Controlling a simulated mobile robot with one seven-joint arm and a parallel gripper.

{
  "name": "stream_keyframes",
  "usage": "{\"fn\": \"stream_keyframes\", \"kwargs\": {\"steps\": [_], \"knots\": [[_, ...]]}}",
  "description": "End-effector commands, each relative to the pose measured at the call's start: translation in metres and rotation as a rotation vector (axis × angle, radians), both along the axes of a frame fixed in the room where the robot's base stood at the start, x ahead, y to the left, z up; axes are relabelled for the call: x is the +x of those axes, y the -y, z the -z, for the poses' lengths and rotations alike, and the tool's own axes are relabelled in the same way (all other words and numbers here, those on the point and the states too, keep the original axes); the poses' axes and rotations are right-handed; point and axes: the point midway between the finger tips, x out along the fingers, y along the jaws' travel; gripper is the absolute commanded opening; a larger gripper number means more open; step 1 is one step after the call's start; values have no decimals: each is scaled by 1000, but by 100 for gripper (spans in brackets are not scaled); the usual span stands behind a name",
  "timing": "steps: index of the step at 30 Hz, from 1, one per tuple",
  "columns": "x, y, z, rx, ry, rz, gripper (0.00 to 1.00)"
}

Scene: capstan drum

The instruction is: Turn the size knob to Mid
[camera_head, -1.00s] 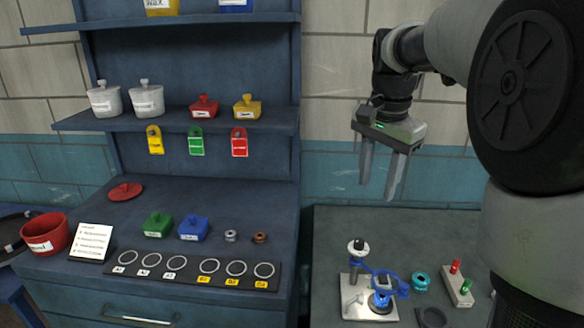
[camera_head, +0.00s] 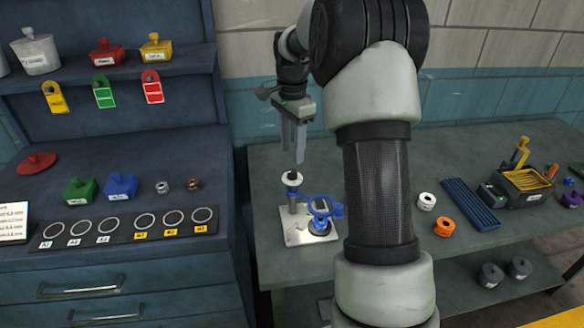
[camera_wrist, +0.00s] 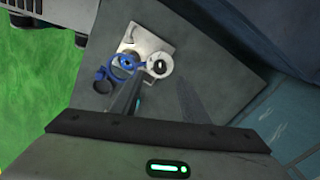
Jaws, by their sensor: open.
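A small device with a metal base plate (camera_head: 297,236) stands on the grey-green table. Its post carries a white disc with a dark knob (camera_head: 292,178) on top; I cannot read any size marks, so I cannot tell if this is the size knob. A blue ring-shaped part (camera_head: 322,206) and a blue round piece (camera_head: 320,226) sit beside the post. My gripper (camera_head: 293,160) points down just above the white disc, open and empty. In the wrist view, the white disc (camera_wrist: 160,66) and the blue part (camera_wrist: 122,70) lie beyond my open fingers (camera_wrist: 158,102).
White (camera_head: 427,201) and orange (camera_head: 444,227) spools, a blue ribbed tray (camera_head: 470,203) and a dark box with yellow parts (camera_head: 526,182) stand to the right. A blue cabinet (camera_head: 120,215) with lidded pots and rings is at left. My arm hides the table's middle.

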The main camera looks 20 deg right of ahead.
Motion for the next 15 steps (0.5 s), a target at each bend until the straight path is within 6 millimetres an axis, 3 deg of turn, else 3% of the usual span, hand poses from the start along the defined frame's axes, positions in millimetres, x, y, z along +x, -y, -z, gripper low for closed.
{"fn": "stream_keyframes", "kwargs": {"steps": [6,15], "knots": [[-1,0,43,1,-2,0,41],[0,0,67,-1,0,-1,41]]}}
